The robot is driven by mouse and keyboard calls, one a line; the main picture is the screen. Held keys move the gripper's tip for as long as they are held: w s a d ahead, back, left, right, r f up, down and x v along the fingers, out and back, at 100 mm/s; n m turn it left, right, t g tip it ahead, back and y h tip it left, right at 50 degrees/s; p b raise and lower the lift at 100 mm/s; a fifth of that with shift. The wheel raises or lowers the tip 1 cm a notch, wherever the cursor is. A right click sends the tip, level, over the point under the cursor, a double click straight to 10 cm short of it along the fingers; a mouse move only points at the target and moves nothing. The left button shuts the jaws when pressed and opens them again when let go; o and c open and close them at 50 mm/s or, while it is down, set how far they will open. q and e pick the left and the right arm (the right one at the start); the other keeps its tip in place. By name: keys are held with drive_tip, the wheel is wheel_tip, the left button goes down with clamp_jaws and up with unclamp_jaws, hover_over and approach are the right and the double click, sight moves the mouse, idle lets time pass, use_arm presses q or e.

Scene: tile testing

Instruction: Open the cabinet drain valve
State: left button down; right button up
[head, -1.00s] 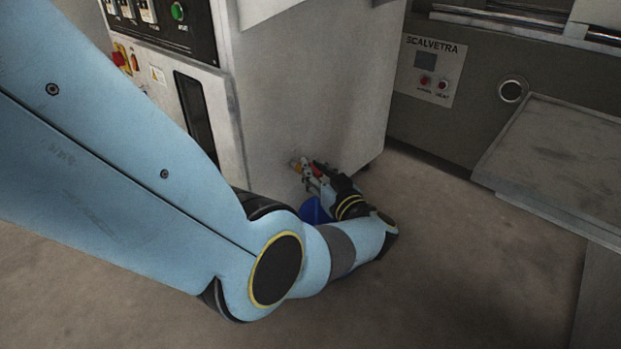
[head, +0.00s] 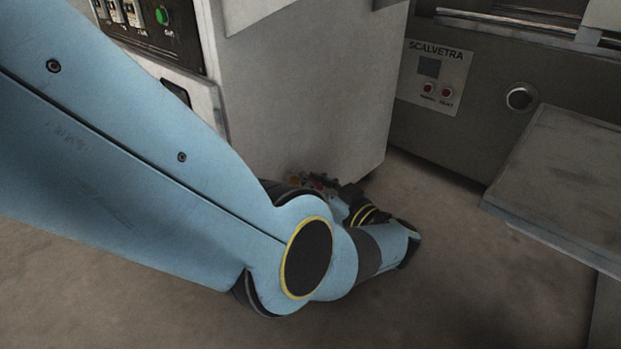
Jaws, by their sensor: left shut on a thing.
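The drain valve (head: 294,181) sits low on the side of the grey cabinet (head: 300,95), near the floor. Its brass-coloured body shows small and dark, with a bit of its red handle (head: 317,184) beside it. My left gripper (head: 322,184) is at the valve, shut on the red handle. My left arm covers the area just below the valve, and the fingertips are small and dark, so the handle's exact angle cannot be told. My right gripper is not in view.
A dark machine with a SCALVETRA panel (head: 437,78) stands at the back right. A grey metal platform (head: 560,185) juts out at the right. Bare floor (head: 450,250) lies between it and my arm. The cabinet's control panel (head: 150,22) is at the upper left.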

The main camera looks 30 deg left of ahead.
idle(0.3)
use_arm(q)
drive_tip(key=c, duration=1.6)
unclamp_jaws()
drive_tip(key=shift+o, duration=0.2)
